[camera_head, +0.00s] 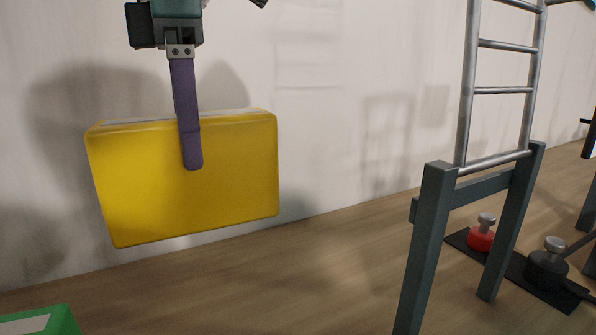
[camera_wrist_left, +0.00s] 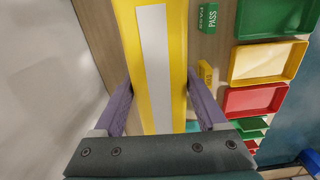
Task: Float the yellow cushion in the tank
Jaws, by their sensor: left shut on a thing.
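The yellow cushion (camera_head: 235,185) is a large yellow block, held up in front of the white wall in the head view, slightly tilted. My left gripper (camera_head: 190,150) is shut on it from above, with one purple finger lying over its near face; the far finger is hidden. In the left wrist view the cushion (camera_wrist_left: 177,60) runs between both purple fingers, with a pale strip along its top face. I cannot make out the tank in either view. My right gripper is not in view.
A grey frame (camera_head: 427,235) with a metal ladder (camera_head: 465,85) stands to the right. Red (camera_wrist_left: 257,99) and yellow (camera_wrist_left: 268,62) trays and a green PASS block (camera_wrist_left: 208,18) lie right of the cushion.

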